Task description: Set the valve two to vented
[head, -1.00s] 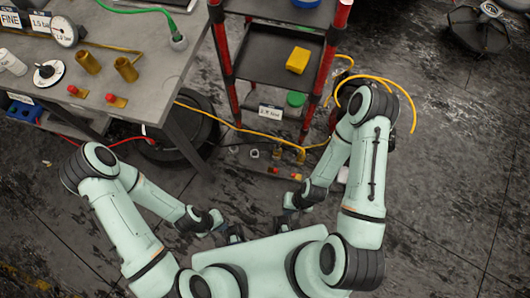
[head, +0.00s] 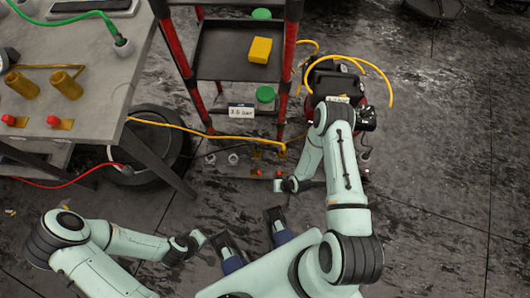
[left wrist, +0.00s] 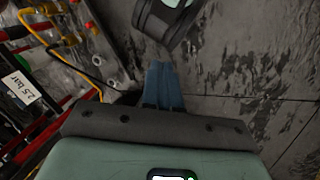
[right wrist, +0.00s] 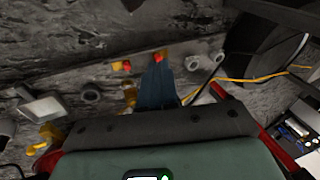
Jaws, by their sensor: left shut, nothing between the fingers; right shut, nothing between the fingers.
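Two small red-handled valves (head: 259,172) (head: 280,172) sit low at the foot of the red-post rack in the head view. Two red-handled fittings (head: 10,120) (head: 55,122) also lie on the grey bench. My left gripper (head: 233,264) and right gripper (head: 283,238) are shut and empty, apart from the valves. The left gripper's blue fingers show in its wrist view (left wrist: 162,70).
The rack (head: 222,66) holds a yellow box (head: 260,50) and green lids. A dark compressor-like machine (head: 335,85) stands right of it. A yellow hose (head: 200,133) crosses the rack's foot. A black tyre (head: 150,150) lies under the bench (head: 90,70).

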